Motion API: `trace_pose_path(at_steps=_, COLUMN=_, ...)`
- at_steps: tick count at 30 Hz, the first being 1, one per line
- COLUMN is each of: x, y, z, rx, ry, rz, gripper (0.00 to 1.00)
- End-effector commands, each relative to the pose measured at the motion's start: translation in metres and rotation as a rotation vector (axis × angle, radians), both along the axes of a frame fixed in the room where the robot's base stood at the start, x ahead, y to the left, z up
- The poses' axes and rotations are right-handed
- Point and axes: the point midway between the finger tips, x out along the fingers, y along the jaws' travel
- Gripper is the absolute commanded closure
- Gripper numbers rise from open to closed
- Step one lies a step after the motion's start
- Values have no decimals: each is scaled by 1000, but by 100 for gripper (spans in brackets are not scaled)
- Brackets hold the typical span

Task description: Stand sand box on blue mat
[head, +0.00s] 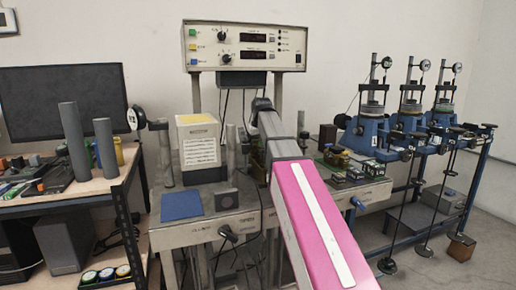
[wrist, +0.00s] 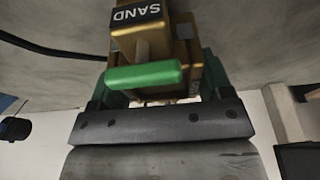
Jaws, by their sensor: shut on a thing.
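The sand box is gold with a black label reading SAND (wrist: 137,14), shown upside down at the top of the wrist view. My gripper (wrist: 160,80), with green fingers on a dark grey body, is shut on the box. A green bar crosses in front of the box and partly covers it. The blue mat (head: 181,205) lies flat and bare on the grey bench, left of my arm in the head view. In the head view my pink and grey arm hides most of my gripper and the box, so their height above the bench cannot be told.
A box with a yellow top (head: 198,145) stands behind the mat. A small dark block (head: 227,199) is just right of the mat. Upright grey cylinders (head: 74,142) stand on the left table. Blue lever machines (head: 365,130) line the right side.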

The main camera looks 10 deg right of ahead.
Motion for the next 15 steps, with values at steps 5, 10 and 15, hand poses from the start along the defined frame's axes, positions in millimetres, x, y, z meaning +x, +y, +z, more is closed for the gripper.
trace_pose_path(at_steps=5, x=0, y=0, z=-11, rx=0, ry=-2, rz=0, gripper=62)
trace_pose_path(at_steps=10, x=0, y=0, z=-10, rx=0, ry=-2, rz=0, gripper=62)
trace_pose_path(at_steps=15, x=0, y=0, z=-14, rx=0, ry=-1, rz=0, gripper=62)
